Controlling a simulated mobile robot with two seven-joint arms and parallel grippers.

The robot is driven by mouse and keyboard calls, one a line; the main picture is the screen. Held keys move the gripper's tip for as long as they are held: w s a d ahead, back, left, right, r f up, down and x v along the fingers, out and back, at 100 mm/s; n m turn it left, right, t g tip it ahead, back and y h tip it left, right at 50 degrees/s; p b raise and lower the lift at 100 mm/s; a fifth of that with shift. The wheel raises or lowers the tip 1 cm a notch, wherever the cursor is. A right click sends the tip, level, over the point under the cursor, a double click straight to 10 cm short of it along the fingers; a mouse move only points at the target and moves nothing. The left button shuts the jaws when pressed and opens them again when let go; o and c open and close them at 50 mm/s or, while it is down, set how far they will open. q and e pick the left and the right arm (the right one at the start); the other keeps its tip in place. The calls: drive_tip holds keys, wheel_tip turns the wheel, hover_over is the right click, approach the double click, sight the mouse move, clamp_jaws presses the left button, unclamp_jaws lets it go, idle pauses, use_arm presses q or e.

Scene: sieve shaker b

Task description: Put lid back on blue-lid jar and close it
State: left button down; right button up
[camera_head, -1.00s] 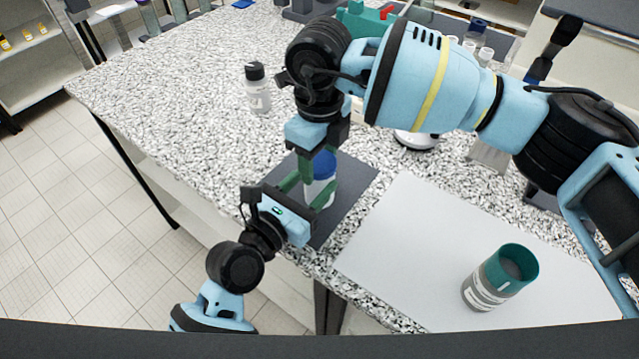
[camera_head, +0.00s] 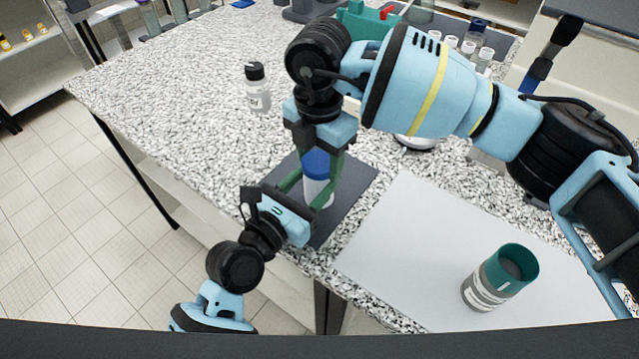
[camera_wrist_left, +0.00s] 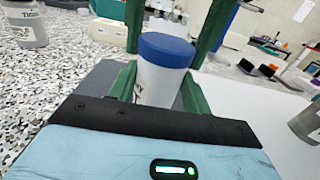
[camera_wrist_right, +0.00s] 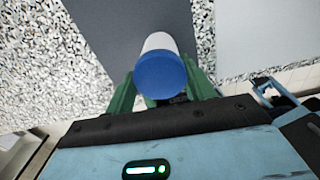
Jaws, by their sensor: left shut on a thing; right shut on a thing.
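The white jar (camera_head: 317,191) stands upright on a dark grey mat (camera_head: 352,183), with its blue lid (camera_head: 316,163) on top. It also shows in the left wrist view, where the white body (camera_wrist_left: 158,85) is under the blue lid (camera_wrist_left: 166,46). My left gripper (camera_head: 306,188) is shut on the jar body from the front left. My right gripper (camera_head: 328,160) comes down from above and is shut on the blue lid, seen from above in the right wrist view (camera_wrist_right: 161,74). The lid sits on the jar mouth; whether it is fully tightened cannot be told.
A grey container with a green rim (camera_head: 483,291) stands on the white sheet (camera_head: 400,240) at the right. A black-capped bottle (camera_head: 258,95) stands behind on the speckled bench. Several blue-capped and white-capped bottles are at the back right.

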sight(319, 161)
drive_tip(key=m, duration=0.3)
drive_tip(key=o, duration=1.2)
drive_tip(key=shift+c, duration=0.2)
wheel_tip(319, 161, up, 12)
use_arm(q)
drive_tip(key=c, duration=0.6)
unclamp_jaws()
